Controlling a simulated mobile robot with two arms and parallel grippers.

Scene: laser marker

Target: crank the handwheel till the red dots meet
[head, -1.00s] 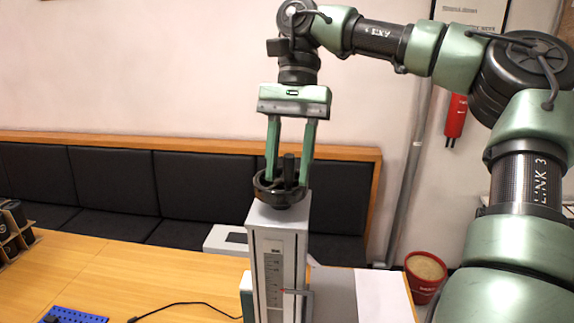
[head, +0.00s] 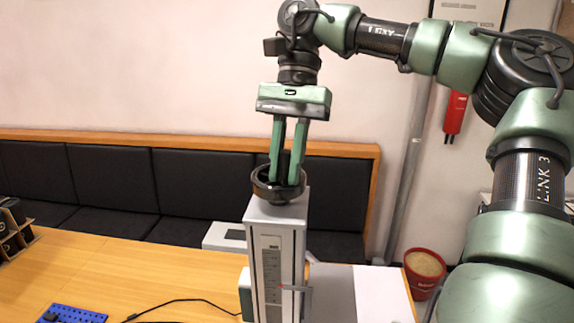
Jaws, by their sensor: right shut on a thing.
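A grey column-shaped laser marker (head: 263,217) stands on the wooden table, with a scale on its front. A black handwheel (head: 262,192) lies flat on its top. My right gripper (head: 284,181) points straight down into the handwheel, its fingers shut on the upright black crank handle (head: 284,160), which they partly hide. A tiny red mark (head: 281,286) shows beside the scale at the column's bracket (head: 296,288). I cannot make out two separate red dots at this size. My left gripper is not in view.
A white sheet (head: 381,293) lies right of the column on the table. A blue pegboard (head: 72,314) and a black cable (head: 185,301) lie to the left. A dark bench (head: 110,172) runs behind. A red bucket (head: 424,282) stands at the right.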

